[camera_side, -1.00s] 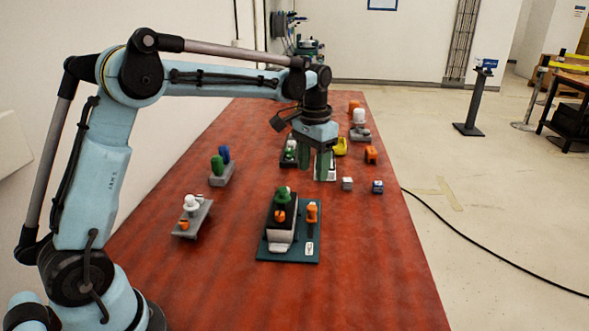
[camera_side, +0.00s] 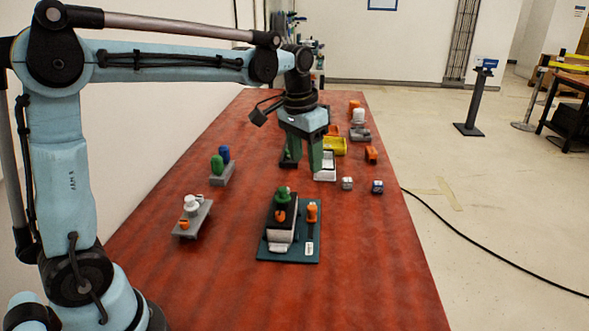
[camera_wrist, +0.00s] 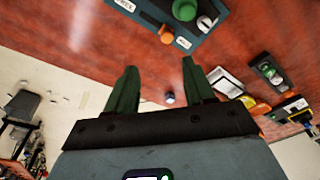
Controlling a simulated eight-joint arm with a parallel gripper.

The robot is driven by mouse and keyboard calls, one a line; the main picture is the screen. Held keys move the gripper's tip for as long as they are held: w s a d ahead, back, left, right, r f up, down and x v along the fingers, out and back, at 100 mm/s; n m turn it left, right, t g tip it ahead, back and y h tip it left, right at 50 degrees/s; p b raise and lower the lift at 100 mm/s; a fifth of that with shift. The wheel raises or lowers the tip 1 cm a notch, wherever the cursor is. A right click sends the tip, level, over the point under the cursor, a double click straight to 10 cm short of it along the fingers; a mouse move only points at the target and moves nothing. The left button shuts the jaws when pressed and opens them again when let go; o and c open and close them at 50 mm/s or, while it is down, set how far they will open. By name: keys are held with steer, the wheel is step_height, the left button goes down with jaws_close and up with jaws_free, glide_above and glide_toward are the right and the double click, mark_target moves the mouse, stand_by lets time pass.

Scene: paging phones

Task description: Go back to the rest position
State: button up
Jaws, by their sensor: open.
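My gripper (camera_side: 306,150) has two green fingers pointing down and held apart, with nothing between them. It hangs above the far half of the red table in the side view, in front of a white tray (camera_side: 326,170). In the wrist view the gripper (camera_wrist: 160,88) is also open and empty, with the red table top beyond the fingers. A teal base plate (camera_side: 290,252) carries a dark and white holder, with a green knob (camera_side: 283,192) and an orange peg (camera_side: 312,212). That plate also shows in the wrist view (camera_wrist: 208,32).
Small stands hold green and blue pegs (camera_side: 217,165) and white and orange pieces (camera_side: 191,207) on the left. Two small cubes (camera_side: 347,183) (camera_side: 377,187), a yellow box (camera_side: 335,146) and orange pieces (camera_side: 371,154) lie at right. The near table (camera_side: 350,290) is clear.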

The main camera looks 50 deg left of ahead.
steer(key=s+d+f+t, duration=0.2)
steer(key=s, duration=0.5)
steer(key=s+d+f+t, duration=0.2)
steer(key=s+t, duration=0.1)
steer(key=s, duration=0.4)
steer(key=shift+f, duration=0.2)
